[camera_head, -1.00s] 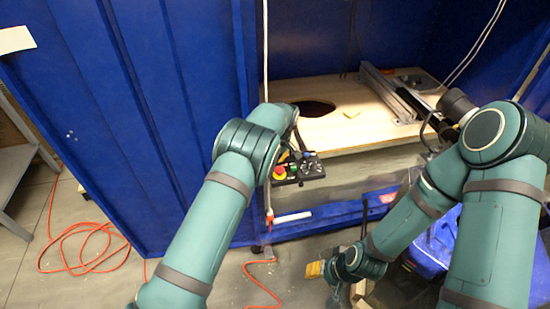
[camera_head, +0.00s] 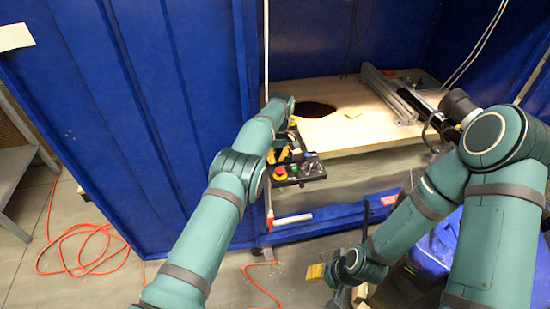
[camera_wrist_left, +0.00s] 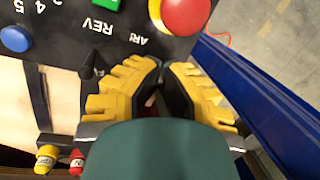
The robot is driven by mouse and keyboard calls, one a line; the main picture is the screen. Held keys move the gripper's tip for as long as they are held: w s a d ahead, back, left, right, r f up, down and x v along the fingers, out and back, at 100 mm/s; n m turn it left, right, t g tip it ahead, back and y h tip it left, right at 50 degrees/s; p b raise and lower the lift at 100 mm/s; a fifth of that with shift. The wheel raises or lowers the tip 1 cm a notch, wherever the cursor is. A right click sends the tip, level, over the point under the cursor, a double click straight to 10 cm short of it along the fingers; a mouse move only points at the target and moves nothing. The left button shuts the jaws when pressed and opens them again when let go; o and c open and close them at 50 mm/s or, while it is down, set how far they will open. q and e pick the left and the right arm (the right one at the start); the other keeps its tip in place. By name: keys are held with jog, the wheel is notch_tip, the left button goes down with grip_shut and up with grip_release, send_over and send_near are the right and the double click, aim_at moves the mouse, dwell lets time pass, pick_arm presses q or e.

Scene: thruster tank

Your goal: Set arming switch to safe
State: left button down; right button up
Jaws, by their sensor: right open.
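The black control box (camera_head: 300,181) sits at the front edge of the wooden deck in the head view. The left wrist view shows its panel (camera_wrist_left: 55,15) with upside-down labels reading "REV" and partly "AR...". A black pointer knob (camera_wrist_left: 88,64) stands left of my left gripper's fingers; whether it is the arming switch is unclear. My left gripper (camera_wrist_left: 163,68) has its yellow fingers close together at the panel's edge, beside the "AR..." label. Whether anything is between the tips is hidden. My right gripper (camera_head: 315,271) is open, low and away from the box.
A red mushroom button (camera_wrist_left: 185,12) is close to the left fingertips. A blue button (camera_wrist_left: 15,40) and a green one (camera_wrist_left: 106,3) are farther left. The wooden deck (camera_head: 380,125) has a dark hole and metal rails. Blue tank walls (camera_head: 150,110) flank the box.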

pick_arm(q)
jog(key=c, duration=1)
grip_release()
notch_tip(320, 180, up, 10)
jog(key=shift+r, duration=0.1)
